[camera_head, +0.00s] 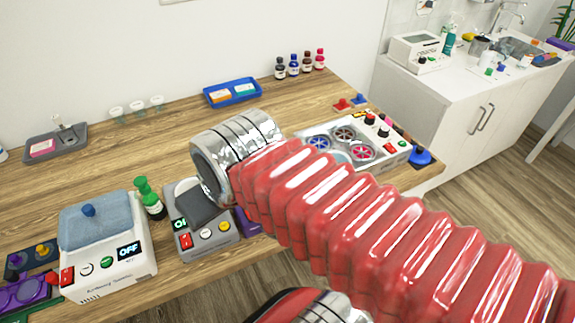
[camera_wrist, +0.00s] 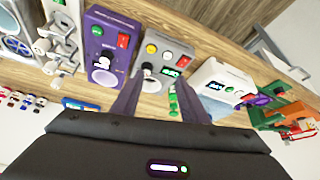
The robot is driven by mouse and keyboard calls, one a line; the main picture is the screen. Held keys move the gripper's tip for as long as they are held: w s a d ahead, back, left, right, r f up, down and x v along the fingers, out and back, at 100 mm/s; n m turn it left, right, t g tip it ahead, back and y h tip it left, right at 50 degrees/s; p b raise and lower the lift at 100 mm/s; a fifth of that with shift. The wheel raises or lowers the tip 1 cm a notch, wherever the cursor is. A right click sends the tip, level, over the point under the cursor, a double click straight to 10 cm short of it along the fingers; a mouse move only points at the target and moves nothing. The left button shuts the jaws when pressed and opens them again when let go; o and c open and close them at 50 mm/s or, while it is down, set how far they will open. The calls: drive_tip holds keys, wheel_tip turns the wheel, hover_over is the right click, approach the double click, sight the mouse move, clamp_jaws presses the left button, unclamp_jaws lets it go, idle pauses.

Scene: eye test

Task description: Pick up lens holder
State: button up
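No part carries a readable lens holder label, so I cannot tell for certain which it is. A likely match is the purple piece with two oval rings (camera_head: 22,292) at the lower left in the head view. A small purple piece, possibly the same, shows at the right in the wrist view (camera_wrist: 258,99). My gripper (camera_wrist: 163,76) is open in the wrist view, its two dark fingers apart with nothing held between them. It points toward the grey device (camera_wrist: 160,50) with yellow and red buttons, also in the head view (camera_head: 222,243). My red arm hides part of the table.
A white device with a blue-grey top (camera_head: 128,270) stands left of the grey device, a green bottle (camera_head: 150,200) behind them. A purple device (camera_wrist: 103,50) stands beside the grey one. A blue tray (camera_head: 210,101) lies farther back. The table's middle left is fairly clear.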

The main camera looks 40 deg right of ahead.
drive_tip(key=w+d+r, duration=0.2)
drive_tip(key=d, duration=1.1)
drive_tip(key=w+d+r+g, duration=0.1)
drive_tip(key=w+d+r, duration=0.1)
drive_tip(key=d, duration=1.1)
drive_tip(key=shift+w+d+r+m, duration=0.2)
drive_tip(key=shift+w+r+m, duration=0.1)
drive_tip(key=shift+r, duration=0.1)
drive_tip(key=x, duration=0.8)
drive_tip(key=shift+f, duration=0.3)
drive_tip(key=shift+w, duration=0.1)
